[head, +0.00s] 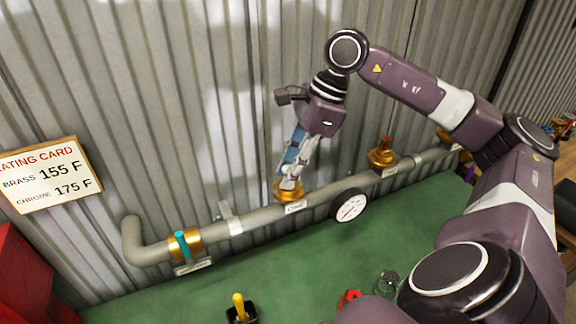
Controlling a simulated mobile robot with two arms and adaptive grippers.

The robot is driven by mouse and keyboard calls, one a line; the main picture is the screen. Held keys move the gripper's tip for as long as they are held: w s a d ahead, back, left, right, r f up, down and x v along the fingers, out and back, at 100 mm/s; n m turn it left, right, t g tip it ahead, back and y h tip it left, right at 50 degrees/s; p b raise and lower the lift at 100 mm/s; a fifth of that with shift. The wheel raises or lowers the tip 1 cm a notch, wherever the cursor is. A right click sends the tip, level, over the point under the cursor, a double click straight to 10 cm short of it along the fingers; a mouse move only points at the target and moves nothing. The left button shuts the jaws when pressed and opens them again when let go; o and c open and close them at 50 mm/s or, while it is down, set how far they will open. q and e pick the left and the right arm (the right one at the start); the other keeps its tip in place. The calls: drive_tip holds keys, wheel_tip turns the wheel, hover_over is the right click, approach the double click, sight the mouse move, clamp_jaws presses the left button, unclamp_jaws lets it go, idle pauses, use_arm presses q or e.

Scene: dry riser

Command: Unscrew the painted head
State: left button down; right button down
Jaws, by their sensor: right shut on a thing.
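A grey pipe (262,216) runs along the corrugated wall and carries several brass fittings. My right gripper (290,181) reaches down from above and is shut at the middle brass fitting (280,197). Its fingers hide the head there, so I cannot tell that head's colour. To the right, another brass fitting (380,158) bears an upright reddish-brown head (386,143). At the left end, a brass fitting (193,240) has a teal part (181,244) on it. My left gripper is not in view.
A round white gauge (349,207) sits just right of my right gripper, below the pipe. A rating card (46,176) hangs on the wall at left. On the green bench (290,264) are a yellow-handled item (240,306) and a red item (349,298). A red box (22,285) stands at left.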

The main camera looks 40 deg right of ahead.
drive_tip(key=shift+r+n+g+y+p, duration=0.3)
drive_tip(key=shift+n+p, duration=0.5)
drive_tip(key=shift+n, duration=0.4)
drive_tip(key=shift+f+n, duration=0.1)
drive_tip(key=shift+n, duration=0.3)
drive_tip(key=shift+f, duration=0.15)
drive_tip(key=n+p, duration=0.1)
drive_tip(key=n+g+p, duration=0.1)
drive_tip(key=shift+r+n+p, duration=0.35)
drive_tip(key=shift+n+p, duration=0.05)
drive_tip(key=shift+w+n+g+p, duration=0.1)
drive_tip(key=shift+n+g+p, duration=0.2)
drive_tip(key=shift+n+g, duration=0.25)
drive_tip(key=shift+f+n+g, duration=0.25)
drive_tip(key=shift+f+n, duration=0.05)
drive_tip(key=shift+n, duration=0.75)
